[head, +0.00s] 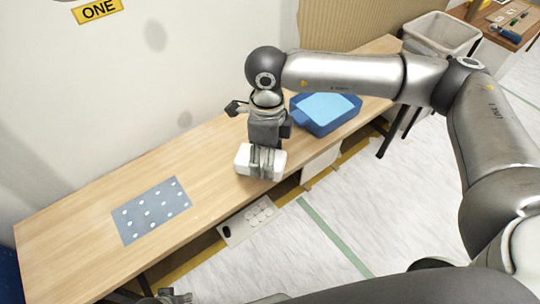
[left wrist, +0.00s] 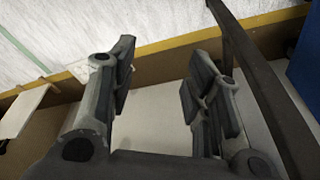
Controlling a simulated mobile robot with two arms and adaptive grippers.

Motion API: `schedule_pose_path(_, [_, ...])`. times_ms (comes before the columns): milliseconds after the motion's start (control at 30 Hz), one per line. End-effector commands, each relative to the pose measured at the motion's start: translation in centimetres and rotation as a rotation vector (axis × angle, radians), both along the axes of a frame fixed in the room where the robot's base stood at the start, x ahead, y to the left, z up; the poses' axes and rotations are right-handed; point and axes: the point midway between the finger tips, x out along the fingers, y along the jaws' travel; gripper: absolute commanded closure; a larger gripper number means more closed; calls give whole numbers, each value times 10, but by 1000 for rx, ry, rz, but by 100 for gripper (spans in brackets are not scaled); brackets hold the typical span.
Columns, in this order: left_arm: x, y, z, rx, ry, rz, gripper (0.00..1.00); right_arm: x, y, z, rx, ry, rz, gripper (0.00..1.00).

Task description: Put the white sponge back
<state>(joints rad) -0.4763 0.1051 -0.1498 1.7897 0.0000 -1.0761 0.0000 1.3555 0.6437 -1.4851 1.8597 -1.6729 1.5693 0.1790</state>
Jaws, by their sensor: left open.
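The white sponge (head: 243,160) is a white block at the front edge of the wooden table, right of the middle. My right gripper (head: 266,172) points down at it, with its fingers against or around its middle and covering part of it. Whether they are closed on it cannot be made out. My left gripper (left wrist: 160,75) is open and empty in the left wrist view, its two fingers wide apart. In the head view only a small part of it (head: 165,296) shows at the bottom edge.
A blue tray (head: 298,116) with a light blue inside stands behind and right of the sponge. A grey-blue sheet with white dots (head: 150,210) lies on the left of the wooden table (head: 75,245). A grey bin (head: 440,32) stands far right. Bare tabletop lies between sheet and sponge.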

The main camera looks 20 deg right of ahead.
Motion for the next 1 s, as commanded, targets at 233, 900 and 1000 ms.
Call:
schedule_pose_path(233, [10,-1,32,-3,-32,5,55,16,19,-4,-27,-40,-414,67])
schedule_pose_path(900, [10,0,61,-3,-45,7,55,25,29,3,-56,-54,-683,67])
schedule_pose_path(1000, [10,0,62,-3,-48,8,55,30,25,0,-56,-54,-684,67])
